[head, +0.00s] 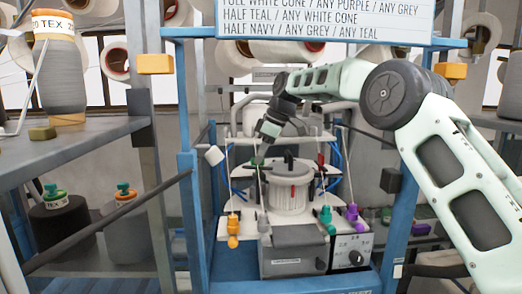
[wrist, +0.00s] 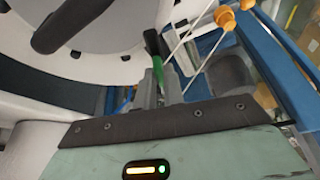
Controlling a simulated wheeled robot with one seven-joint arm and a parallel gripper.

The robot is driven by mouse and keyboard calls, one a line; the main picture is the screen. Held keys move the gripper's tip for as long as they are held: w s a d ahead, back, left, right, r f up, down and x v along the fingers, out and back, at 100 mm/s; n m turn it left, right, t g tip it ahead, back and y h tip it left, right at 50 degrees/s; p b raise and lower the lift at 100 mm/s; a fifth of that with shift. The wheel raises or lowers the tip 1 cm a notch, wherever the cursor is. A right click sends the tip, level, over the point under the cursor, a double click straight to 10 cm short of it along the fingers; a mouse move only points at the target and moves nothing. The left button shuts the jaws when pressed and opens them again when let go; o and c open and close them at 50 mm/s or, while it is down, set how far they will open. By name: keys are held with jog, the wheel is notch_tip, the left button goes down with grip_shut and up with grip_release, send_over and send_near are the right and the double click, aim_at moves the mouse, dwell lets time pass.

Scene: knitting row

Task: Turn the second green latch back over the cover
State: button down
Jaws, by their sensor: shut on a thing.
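The cover (head: 290,187) is a pale round drum lid with a dark knob, in the middle of the white machine. In the wrist view its grey top (wrist: 115,35) fills the upper left, with a dark handle across it. A green latch (wrist: 157,70) with a dark upper end stands beside the cover's rim. My gripper (wrist: 160,88) is shut on this latch, which shows between the two grey fingers. In the head view my gripper (head: 260,155) is at the cover's left, and the green latch is small and partly hidden there.
Thin white yarns run down to orange (head: 233,228), teal (head: 326,215) and purple (head: 352,213) pieces at the machine's front. Blue frame posts (head: 190,215) stand on both sides. A shelf (head: 80,145) with a grey cone is at left. A sign (head: 325,18) hangs above.

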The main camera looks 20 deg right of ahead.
dwell(0.4)
jog(key=c, duration=1.5)
grip_release()
